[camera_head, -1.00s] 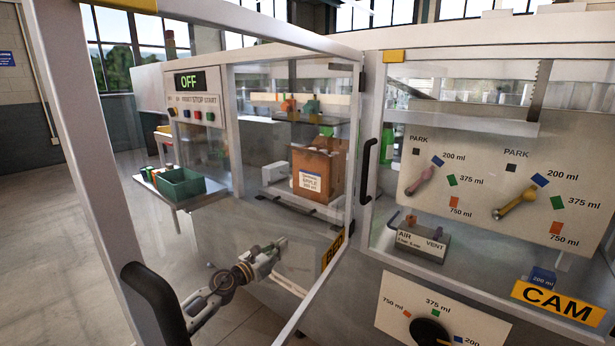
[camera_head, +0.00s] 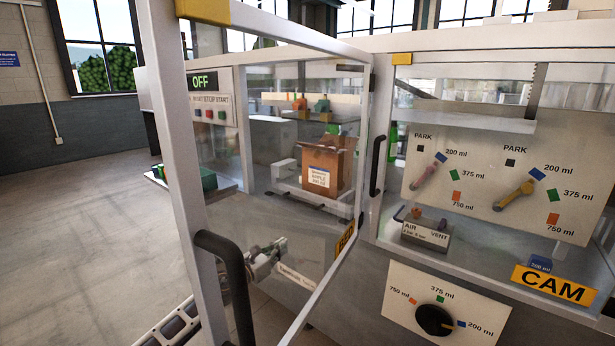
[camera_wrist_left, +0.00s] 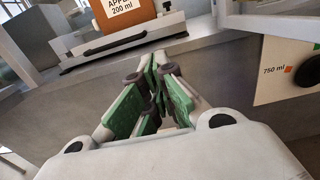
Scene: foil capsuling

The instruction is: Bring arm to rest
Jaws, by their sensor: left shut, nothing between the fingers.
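My left gripper (camera_head: 277,246) shows through the clear pane of the open door (camera_head: 180,170), low and in front of the machine. Its fingers are shut and empty. In the left wrist view the green-padded fingers (camera_wrist_left: 153,92) meet at the middle, below the brown box (camera_wrist_left: 125,18) and apart from it. My left arm comes in from the lower left, partly hidden by the door frame and its black handle (camera_head: 232,285). My right gripper is not in view.
The box (camera_head: 323,170) stands inside the machine bay. To the right are the dial panel (camera_head: 500,175), a black knob (camera_head: 434,320) and the yellow CAM label (camera_head: 552,285). A green tray (camera_head: 208,180) sits left, behind the door frame. The floor at left is clear.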

